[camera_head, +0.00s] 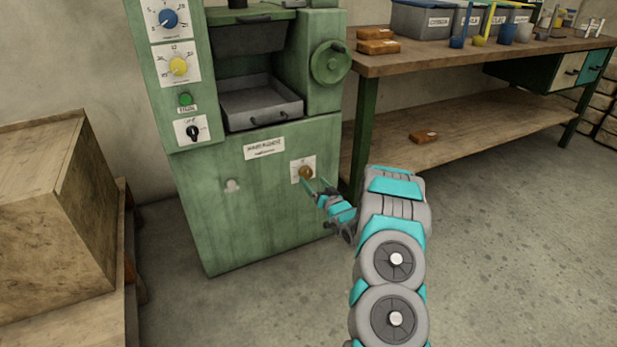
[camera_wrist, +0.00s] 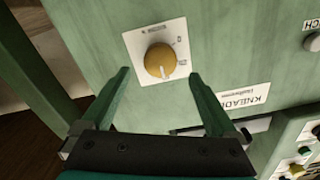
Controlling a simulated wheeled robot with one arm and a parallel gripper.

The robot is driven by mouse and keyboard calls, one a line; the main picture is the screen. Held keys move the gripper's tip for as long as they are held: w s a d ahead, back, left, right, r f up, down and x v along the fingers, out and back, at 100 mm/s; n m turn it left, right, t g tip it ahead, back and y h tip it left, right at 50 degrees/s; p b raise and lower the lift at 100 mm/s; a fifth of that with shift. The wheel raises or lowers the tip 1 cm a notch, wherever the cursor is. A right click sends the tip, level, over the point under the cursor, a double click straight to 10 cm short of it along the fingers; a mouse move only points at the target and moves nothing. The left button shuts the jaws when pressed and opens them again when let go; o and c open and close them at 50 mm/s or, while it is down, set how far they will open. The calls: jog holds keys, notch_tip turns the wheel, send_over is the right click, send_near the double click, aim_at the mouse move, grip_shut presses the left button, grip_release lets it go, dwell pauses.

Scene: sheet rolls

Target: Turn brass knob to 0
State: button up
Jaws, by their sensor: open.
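The brass knob (camera_head: 306,172) sits on a small white dial plate on the front of the green machine (camera_head: 240,220), low and to the right. In the wrist view the brass knob (camera_wrist: 160,61) is round with a pale pointer mark, on a white plate (camera_wrist: 142,40) whose markings are too small to read surely. My gripper (camera_head: 318,187) is in front of the knob. In the wrist view my gripper (camera_wrist: 160,76) has its two green fingers apart, one on each side of the knob, with nothing held. I cannot tell whether the fingertips touch the panel.
Blue (camera_head: 168,19) and yellow (camera_head: 179,66) dials, a green button (camera_head: 185,99) and a black switch (camera_head: 193,133) are on the machine's left column. A handwheel (camera_head: 331,63) is above the knob. A workbench (camera_head: 480,55) stands right, a wooden crate (camera_head: 55,210) left.

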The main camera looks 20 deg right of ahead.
aim_at(308, 174)
jog(key=shift+w+a, duration=0.1)
jog(key=shift+w, duration=2.1)
jog(key=shift+c, duration=0.2)
jog(key=c, duration=1.3)
